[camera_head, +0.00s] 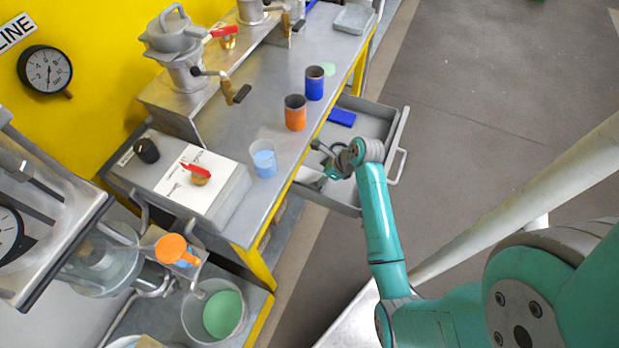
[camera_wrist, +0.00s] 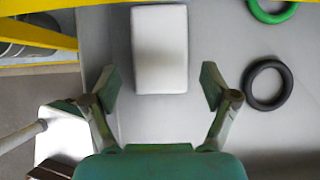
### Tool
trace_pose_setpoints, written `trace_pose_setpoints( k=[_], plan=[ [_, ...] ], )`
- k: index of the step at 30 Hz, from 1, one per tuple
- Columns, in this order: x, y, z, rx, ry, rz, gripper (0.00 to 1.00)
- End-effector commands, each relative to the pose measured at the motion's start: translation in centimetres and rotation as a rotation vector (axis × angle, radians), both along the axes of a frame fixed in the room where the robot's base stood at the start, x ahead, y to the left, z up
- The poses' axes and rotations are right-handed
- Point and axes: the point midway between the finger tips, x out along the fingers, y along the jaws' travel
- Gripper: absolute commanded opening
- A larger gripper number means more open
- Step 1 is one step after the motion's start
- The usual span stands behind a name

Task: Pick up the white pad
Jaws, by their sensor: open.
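The white pad (camera_wrist: 160,48) is a pale block with rounded corners, lying flat on a grey surface in the upper middle of the wrist view. My gripper (camera_wrist: 161,87) is open and empty. Its two fingers are spread wider than the pad, one toward each side, with the tips near the pad's lower end and apart from it. In the head view my gripper (camera_head: 325,160) is over the open grey drawer (camera_head: 376,122). I cannot make out the pad there; the gripper and arm cover that part.
A black ring (camera_wrist: 267,85) and a green ring (camera_wrist: 271,10) lie right of the pad. A yellow frame bar (camera_wrist: 38,33) is at left. A blue block (camera_head: 341,117) lies in the drawer. Orange (camera_head: 295,113) and blue (camera_head: 314,84) cups stand on the bench near its edge.

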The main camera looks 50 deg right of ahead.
Motion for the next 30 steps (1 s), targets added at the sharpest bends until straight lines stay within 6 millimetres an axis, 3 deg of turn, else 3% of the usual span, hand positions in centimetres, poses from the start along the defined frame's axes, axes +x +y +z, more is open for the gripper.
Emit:
trace_pose_setpoints(
  k=[7,16,17,21,30],
  plan=[
    [1.8,0.7,-2.6,0.001,0.001,0.002,0.85],
    [2.1,0.8,-3.0,-0.001,0.000,-0.001,0.85],
    [2.1,0.8,-3.0,-0.001,0.000,-0.001,0.83],
    [2.1,0.8,-3.0,0.000,0.000,0.000,0.51],
    [2.1,0.8,-3.0,0.000,0.000,0.000,0.51]
  ],
)
